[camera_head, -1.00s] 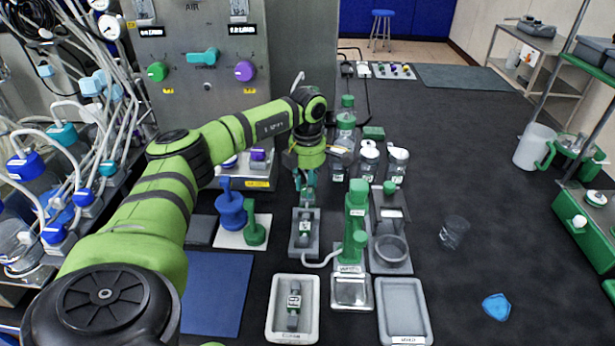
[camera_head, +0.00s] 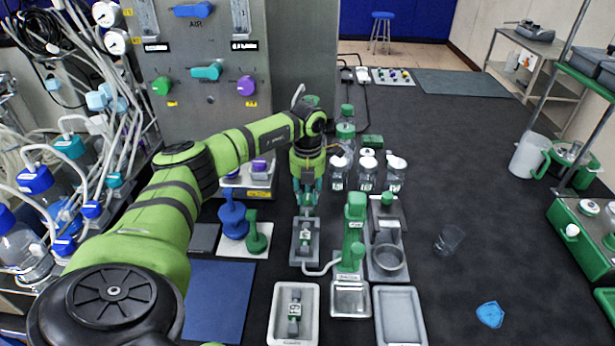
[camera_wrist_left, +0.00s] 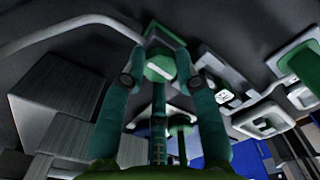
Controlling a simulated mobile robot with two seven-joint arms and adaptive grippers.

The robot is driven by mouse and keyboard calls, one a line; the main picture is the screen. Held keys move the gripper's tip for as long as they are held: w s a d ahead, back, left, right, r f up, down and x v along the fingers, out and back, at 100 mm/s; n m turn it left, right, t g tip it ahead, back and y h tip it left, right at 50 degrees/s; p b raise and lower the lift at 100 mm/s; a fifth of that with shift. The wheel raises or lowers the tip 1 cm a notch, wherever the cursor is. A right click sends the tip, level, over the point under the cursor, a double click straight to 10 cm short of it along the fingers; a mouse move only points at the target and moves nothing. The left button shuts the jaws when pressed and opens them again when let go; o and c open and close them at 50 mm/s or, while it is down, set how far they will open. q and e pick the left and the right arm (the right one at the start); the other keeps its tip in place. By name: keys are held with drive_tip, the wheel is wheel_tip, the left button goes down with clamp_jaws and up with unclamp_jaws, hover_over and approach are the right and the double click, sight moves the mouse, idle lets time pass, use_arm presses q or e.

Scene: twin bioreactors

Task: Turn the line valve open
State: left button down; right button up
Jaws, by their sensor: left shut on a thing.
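The line valve (camera_head: 304,238) is a small grey-and-green fitting on a grey block in the middle of the bench. A pale tube runs from it toward the green stand (camera_head: 354,230). My left gripper (camera_head: 307,203) reaches down over the valve's far end, its teal fingers pointing down. In the left wrist view the fingertips (camera_wrist_left: 160,76) are shut on a green and pale part of the valve (camera_wrist_left: 161,62) from both sides. The fingers partly hide it, and I cannot tell its exact turn angle. My right gripper is not in view.
White-capped bottles (camera_head: 367,170) stand close right of my gripper. A blue and green tool pair (camera_head: 233,217) stands on a white plate at left. A tray with a similar fitting (camera_head: 294,310) lies in front. The bench at right is mostly clear around a clear cup (camera_head: 449,238).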

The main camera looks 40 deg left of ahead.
sight(308, 197)
use_arm(q)
drive_tip(key=shift+n, duration=0.6)
drive_tip(key=c, duration=0.9)
unclamp_jaws()
drive_tip(key=shift+c, duration=0.2)
wheel_tip(308, 197, up, 12)
